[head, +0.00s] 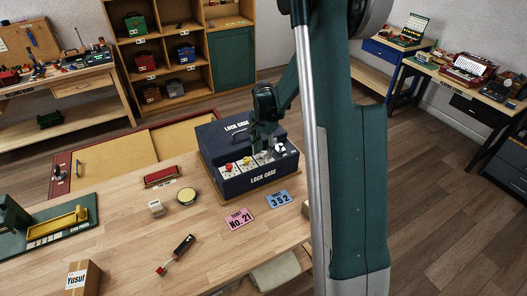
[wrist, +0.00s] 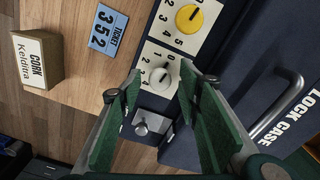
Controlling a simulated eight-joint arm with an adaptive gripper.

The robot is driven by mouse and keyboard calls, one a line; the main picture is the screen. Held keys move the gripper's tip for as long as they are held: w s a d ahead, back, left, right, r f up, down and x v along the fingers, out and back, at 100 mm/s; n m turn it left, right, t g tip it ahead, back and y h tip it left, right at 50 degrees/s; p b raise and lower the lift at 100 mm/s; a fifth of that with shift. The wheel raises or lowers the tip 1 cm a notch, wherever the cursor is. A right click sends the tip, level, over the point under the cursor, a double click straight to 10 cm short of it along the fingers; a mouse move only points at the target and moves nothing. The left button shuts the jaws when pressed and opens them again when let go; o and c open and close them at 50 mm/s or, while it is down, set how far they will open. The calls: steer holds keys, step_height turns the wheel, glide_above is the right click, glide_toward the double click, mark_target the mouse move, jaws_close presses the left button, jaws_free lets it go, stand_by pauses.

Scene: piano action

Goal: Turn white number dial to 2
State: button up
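The white number dial (wrist: 159,76) sits on a white plate with printed digits on the dark blue lock case (head: 220,147). My gripper (wrist: 160,72) is open, its two green-padded fingers on either side of the white dial in the wrist view. I cannot tell whether the pads touch it. Which digit the dial points to is too small to tell. In the head view my gripper (head: 264,150) is over the case's row of dials and hides part of it. A yellow dial (wrist: 189,18) and a grey metal knob (wrist: 141,129) flank the white dial.
A red dial (head: 229,166) is at the left of the row. A blue ticket reading 352 (head: 279,199) and a pink ticket (head: 239,219) lie in front of the case. A metal handle (wrist: 277,105) is on the case. A cork box (wrist: 37,60) shows at the left.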

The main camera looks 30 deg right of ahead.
steer(key=c, duration=0.9)
steer(key=shift+n+b, duration=0.35)
steer(key=shift+n, duration=0.15)
steer(key=n+b, duration=0.1)
steer(key=n, duration=0.1)
steer(key=shift+f+n+b, duration=0.1)
steer(key=shift+n+b, duration=0.2)
steer(key=shift+b, duration=0.05)
steer(key=n+b, duration=0.2)
steer(key=n, duration=0.2)
steer(key=shift+n, duration=0.3)
steer(key=n+b, duration=0.2)
steer(key=n, duration=0.2)
steer(key=shift+n+b, duration=0.4)
steer(key=shift+n, duration=1.4)
